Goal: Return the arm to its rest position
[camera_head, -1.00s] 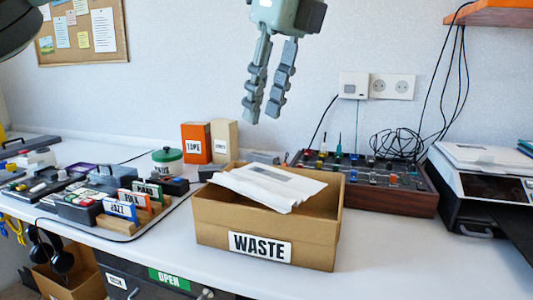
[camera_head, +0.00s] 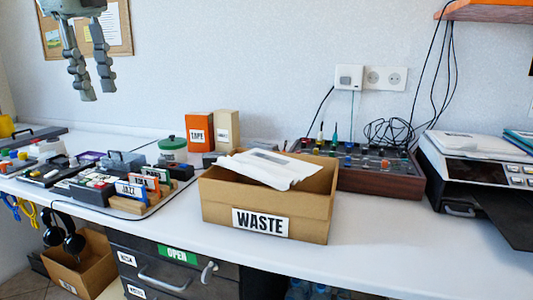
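My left gripper (camera_head: 92,93) hangs at the upper left of the head view, in front of the cork board and above the left part of the table. Its two fingers point down and stand apart, with nothing between them. My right gripper is not in view. The cardboard waste box (camera_head: 222,213) stands on the table below and to the right of the gripper. A white paper or envelope (camera_head: 268,168) lies across its open top.
The white table (camera_head: 380,232) is clear at front right. An audio mixer (camera_head: 375,182) and a printer (camera_head: 450,180) stand at the right. Labelled dividers (camera_head: 130,190), a tape box (camera_head: 199,132) and a green-lidded jar (camera_head: 172,148) stand left. An orange shelf (camera_head: 490,10) hangs upper right.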

